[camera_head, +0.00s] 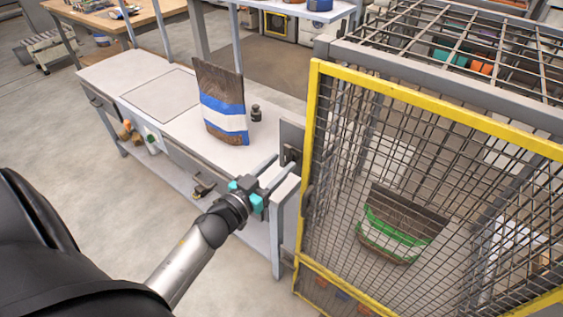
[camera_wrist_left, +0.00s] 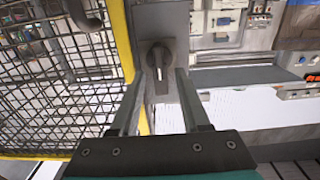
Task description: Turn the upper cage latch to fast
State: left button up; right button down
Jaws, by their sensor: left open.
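The cage latch (camera_head: 290,153) is a dark knob on a grey plate (camera_head: 291,132) beside the yellow-framed cage door (camera_head: 312,130). In the left wrist view, the latch (camera_wrist_left: 160,57) has a short lever with a pale mark that points down. My left gripper (camera_head: 283,163) has its fingers at the latch. In the wrist view, the open fingers (camera_wrist_left: 160,82) stand on either side of the lever, with a visible gap. Whether a finger touches it cannot be told. My right gripper is not in view.
A white-topped bench (camera_head: 160,95) runs left of the cage, with a brown, blue and white bag (camera_head: 222,105) and a small black weight (camera_head: 256,113) on it. A green-banded bag (camera_head: 400,225) is behind the cage mesh. Open floor lies left of the bench.

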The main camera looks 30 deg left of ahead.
pick_arm(q)
jog(key=shift+w, duration=0.7)
grip_shut()
jog(key=shift+d, duration=0.1)
